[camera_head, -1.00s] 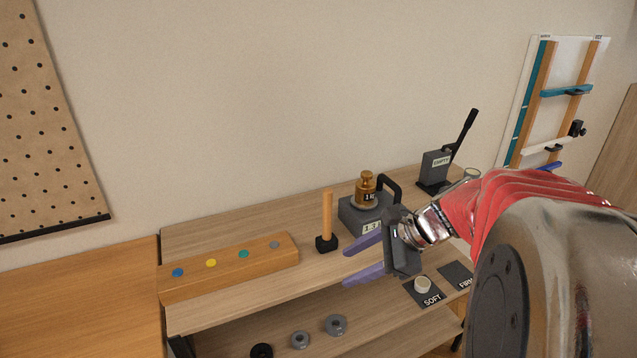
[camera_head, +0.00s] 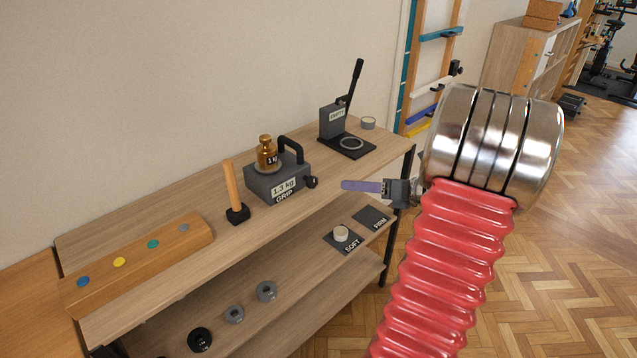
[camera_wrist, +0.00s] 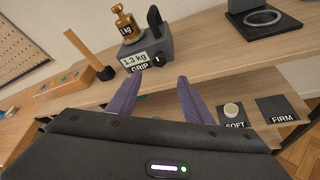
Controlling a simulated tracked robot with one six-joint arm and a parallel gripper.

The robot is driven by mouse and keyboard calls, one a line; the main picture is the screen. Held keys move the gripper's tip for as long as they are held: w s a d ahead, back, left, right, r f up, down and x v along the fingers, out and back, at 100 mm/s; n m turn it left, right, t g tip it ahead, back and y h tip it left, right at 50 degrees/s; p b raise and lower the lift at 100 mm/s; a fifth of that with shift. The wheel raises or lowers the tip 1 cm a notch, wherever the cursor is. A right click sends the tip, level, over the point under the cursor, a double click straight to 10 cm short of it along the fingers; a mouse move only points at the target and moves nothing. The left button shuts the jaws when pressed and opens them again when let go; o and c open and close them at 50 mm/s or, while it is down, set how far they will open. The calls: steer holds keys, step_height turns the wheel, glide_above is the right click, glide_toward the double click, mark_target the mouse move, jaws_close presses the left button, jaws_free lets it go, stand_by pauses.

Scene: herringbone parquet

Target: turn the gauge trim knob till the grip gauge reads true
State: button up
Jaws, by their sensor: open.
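The grip gauge (camera_head: 262,186) is a dark grey box with a carry handle on the shelf's top board. Its label reads 1.3 kg, and a brass weight (camera_head: 266,153) marked 1 kg stands on it. A dark round knob (camera_head: 312,182) sticks out of its right side. The wrist view also shows the gauge (camera_wrist: 160,49), its reading and the brass weight (camera_wrist: 127,27). My gripper (camera_head: 345,186) is open and empty, to the right of the knob and apart from it. In the wrist view its two purple fingers (camera_wrist: 158,88) point toward the gauge.
A wooden-handled tool (camera_head: 234,190) stands left of the gauge, beside a wooden block (camera_head: 138,262) with coloured dots. A lever press (camera_head: 340,130) labelled EMPTY stands behind right. A pale puck (camera_head: 341,233) sits on the SOFT pad; the FIRM pad (camera_head: 371,218) looks bare.

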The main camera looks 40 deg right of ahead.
mark_target(315, 182)
steer(key=x, duration=1.4)
steer(key=shift+c, duration=0.3)
steer(key=shift+s, duration=0.1)
steer(key=c, duration=0.9)
steer(key=shift+d, duration=0.15)
steer(key=shift+c, duration=0.5)
